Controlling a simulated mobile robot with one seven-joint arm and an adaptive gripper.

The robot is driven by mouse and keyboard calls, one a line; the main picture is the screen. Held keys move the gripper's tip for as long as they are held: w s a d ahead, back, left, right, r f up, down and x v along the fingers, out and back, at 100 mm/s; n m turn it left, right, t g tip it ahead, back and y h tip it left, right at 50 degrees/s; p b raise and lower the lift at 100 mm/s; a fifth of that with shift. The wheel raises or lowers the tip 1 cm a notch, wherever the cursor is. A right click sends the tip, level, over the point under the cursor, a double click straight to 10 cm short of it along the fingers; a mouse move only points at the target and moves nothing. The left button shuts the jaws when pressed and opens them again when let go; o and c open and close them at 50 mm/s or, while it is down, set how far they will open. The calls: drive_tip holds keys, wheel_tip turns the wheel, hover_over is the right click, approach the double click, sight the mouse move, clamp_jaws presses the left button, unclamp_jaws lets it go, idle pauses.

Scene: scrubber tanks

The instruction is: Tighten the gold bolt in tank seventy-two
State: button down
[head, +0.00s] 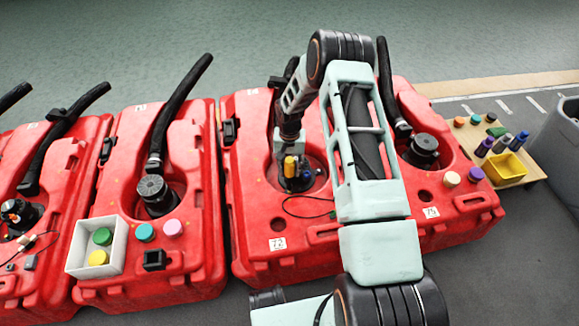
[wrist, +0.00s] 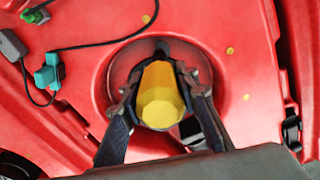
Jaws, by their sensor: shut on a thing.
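Tank seventy-two (head: 250,205) is the red tank with the "72" label (head: 277,243) on its front, in the middle of the head view. My arm reaches down over its round recess. In the wrist view the gold bolt (wrist: 160,95), a faceted yellow head, stands in the recess of the red tank. My gripper (wrist: 160,84) has one dark finger on each side of the bolt and is shut on it. In the head view the bolt (head: 290,165) shows as a small yellow shape below my wrist. Its lower part and the thread are hidden.
A black cable with a green plug (wrist: 48,74) lies left of the recess in the wrist view. Neighbouring red tanks carry black hoses (head: 180,115). A white box (head: 84,262) with coloured caps sits at left. A wooden board (head: 533,172) with a yellow tray is at right.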

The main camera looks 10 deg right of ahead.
drive_tip(key=shift+f, duration=0.55)
drive_tip(key=shift+b, duration=0.55)
drive_tip(key=c, duration=2.1)
unclamp_jaws()
clamp_jaws()
drive_tip(key=shift+f+b, duration=0.3)
drive_tip(key=shift+b, duration=0.05)
drive_tip(key=shift+f+b, duration=0.3)
